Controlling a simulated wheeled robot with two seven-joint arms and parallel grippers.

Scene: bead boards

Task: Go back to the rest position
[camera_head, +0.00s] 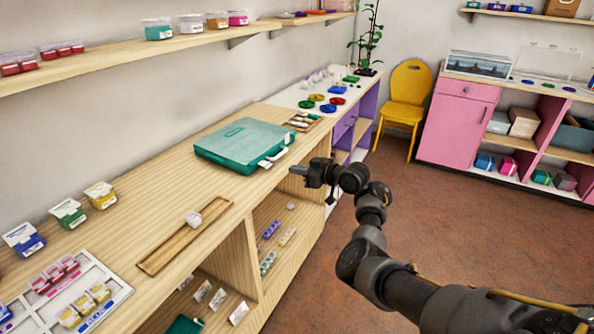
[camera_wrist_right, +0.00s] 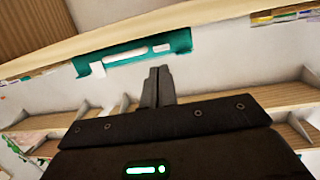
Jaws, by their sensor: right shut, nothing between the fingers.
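My right gripper (camera_head: 298,171) is held out past the front edge of the wooden counter, near the teal case. In the right wrist view its fingers (camera_wrist_right: 158,78) are closed together with nothing between them. The teal case (camera_head: 240,143) lies flat on the counter with a white tag at its handle side; it also shows in the right wrist view (camera_wrist_right: 120,55). The gripper looks apart from the case. My left gripper is not in view.
A wooden tray (camera_head: 165,250) with a white item lies on the counter (camera_head: 140,195). Small boxes and a white tray (camera_head: 115,287) are at the left. Open shelves (camera_head: 270,285) sit below. A yellow chair (camera_head: 405,95) stands behind; the brown floor (camera_head: 460,225) is clear.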

